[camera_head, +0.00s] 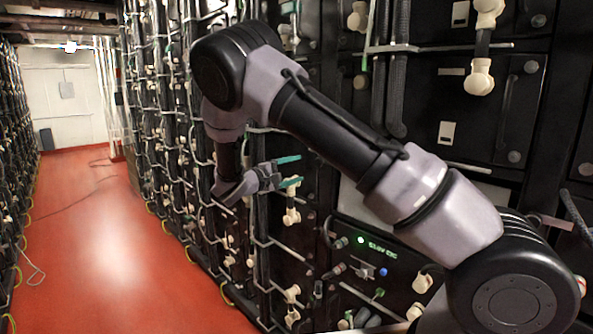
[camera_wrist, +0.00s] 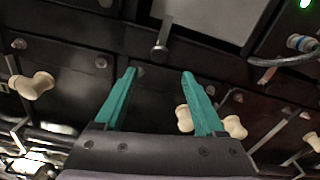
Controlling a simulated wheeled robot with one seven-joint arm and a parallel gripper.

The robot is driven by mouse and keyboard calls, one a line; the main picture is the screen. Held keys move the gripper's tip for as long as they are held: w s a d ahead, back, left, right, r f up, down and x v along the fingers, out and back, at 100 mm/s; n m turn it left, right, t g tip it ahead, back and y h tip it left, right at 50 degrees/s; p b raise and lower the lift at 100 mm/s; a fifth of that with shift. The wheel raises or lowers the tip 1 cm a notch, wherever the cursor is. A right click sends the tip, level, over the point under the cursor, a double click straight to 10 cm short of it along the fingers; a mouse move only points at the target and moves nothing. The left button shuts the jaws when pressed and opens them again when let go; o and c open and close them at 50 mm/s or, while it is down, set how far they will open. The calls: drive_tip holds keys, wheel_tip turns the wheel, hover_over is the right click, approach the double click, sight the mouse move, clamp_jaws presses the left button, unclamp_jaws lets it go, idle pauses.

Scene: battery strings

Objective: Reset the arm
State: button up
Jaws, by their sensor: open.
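My gripper (camera_head: 290,171) is held out in front of the black battery rack on the right of the aisle, with my arm reaching across from the lower right in the head view. Its two teal fingers are spread apart with nothing between them. In the wrist view my gripper (camera_wrist: 158,72) is open and faces the dark rack front. Whether the fingertips touch the rack cannot be told.
The rack (camera_head: 480,115) carries cream connectors (camera_head: 478,78), also in the wrist view (camera_wrist: 34,86), and loose cables. A panel with a green light (camera_head: 361,240) sits below my arm. The red aisle floor (camera_head: 110,240) is mostly clear, with thin cables on it.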

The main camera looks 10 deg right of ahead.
drive_tip(key=shift+d, duration=0.1)
drive_tip(key=s+d+r+m+g+y, duration=0.35)
drive_tip(key=s+d+g, duration=0.2)
drive_tip(key=d, duration=0.25)
drive_tip(key=s+d+r+m+g+y, duration=0.2)
drive_tip(key=s+d+m+g+y, duration=0.15)
drive_tip(key=s+d, duration=0.4)
drive_tip(key=s+r+m+t+y, duration=0.2)
drive_tip(key=s+r, duration=0.4)
drive_tip(key=s, duration=0.4)
drive_tip(key=s+a+r+m+t+y, duration=0.1)
drive_tip(key=s+r+m+t+y, duration=0.2)
drive_tip(key=s+r+y, duration=0.3)
drive_tip(key=shift+s+r+m+t+y, duration=0.35)
drive_tip(key=shift+s+m+y, duration=0.4)
drive_tip(key=shift+s, duration=1.7)
